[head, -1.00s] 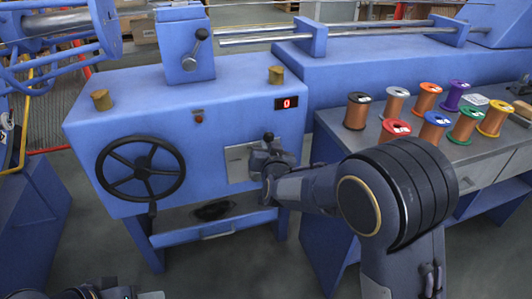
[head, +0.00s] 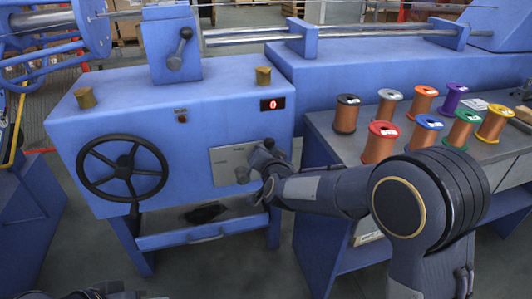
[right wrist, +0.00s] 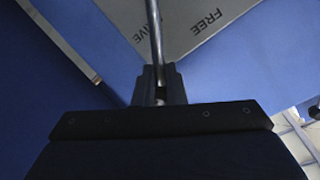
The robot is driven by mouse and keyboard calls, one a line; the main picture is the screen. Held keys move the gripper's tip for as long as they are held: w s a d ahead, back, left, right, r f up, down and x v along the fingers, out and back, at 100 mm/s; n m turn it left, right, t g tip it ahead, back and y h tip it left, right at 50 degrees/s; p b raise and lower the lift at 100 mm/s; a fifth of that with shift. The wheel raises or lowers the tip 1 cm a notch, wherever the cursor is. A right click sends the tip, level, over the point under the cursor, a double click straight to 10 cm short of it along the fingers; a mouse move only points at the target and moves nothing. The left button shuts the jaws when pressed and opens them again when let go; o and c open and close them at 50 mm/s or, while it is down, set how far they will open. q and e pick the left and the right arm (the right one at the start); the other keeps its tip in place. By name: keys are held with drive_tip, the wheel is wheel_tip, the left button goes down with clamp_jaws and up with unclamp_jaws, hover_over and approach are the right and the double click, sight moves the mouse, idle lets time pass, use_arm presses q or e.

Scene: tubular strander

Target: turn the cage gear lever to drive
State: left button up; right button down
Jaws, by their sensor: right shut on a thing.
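The cage gear lever is a thin metal rod (right wrist: 154,40) in the right wrist view. It runs down from the top edge into the jaws of my right gripper (right wrist: 158,88), which is shut on it. Behind the rod is a grey label plate (right wrist: 195,25) with "FREE" readable and a second word partly hidden, ending in "IVE". In the head view my right gripper (head: 252,168) is at the right part of this plate (head: 222,163) and hides most of the lever. A dark part of my left arm shows at the bottom left edge; its jaws cannot be made out.
The blue machine box carries a black handwheel (head: 122,168), a red display (head: 272,105) reading 0 and an upper lever (head: 181,48). A grey bench (head: 345,145) with several wire spools stands to the right, close to my right arm.

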drive_tip(key=shift+w+d+r, duration=0.2)
drive_tip(key=shift+d+r, duration=0.1)
drive_tip(key=shift+r, duration=0.05)
drive_tip(key=c, duration=1.5)
unclamp_jaws()
drive_tip(key=shift+f, duration=0.1)
drive_tip(key=shift+s, duration=0.1)
drive_tip(key=p+v, duration=0.2)
drive_tip(key=v, duration=0.5)
drive_tip(key=shift+s, duration=0.3)
drive_tip(key=shift+d, duration=0.1)
